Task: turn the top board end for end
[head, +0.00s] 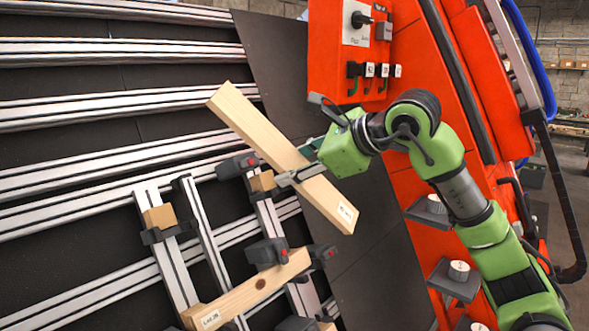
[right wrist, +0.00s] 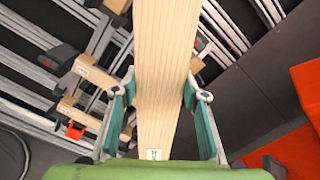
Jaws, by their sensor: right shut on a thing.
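A long pale wooden board (head: 280,155) hangs tilted above the rails, running from upper left to lower right, with a small white label near its lower right end. My right gripper (head: 288,178) is shut across its middle part. In the right wrist view the board (right wrist: 166,60) passes between the two teal-padded fingers (right wrist: 160,100), its labelled end nearest the camera. A second labelled board (head: 250,288) lies lower down, beside dark clamp-like blocks. My left gripper is not in view.
Dark clamps (head: 266,252) and small wooden blocks (head: 160,216) sit on aluminium rails (head: 120,108) below the held board. An orange control panel (head: 350,75) with a knob stands close behind. Small shelves (head: 453,281) stick out at the right. Dark flooring lies between.

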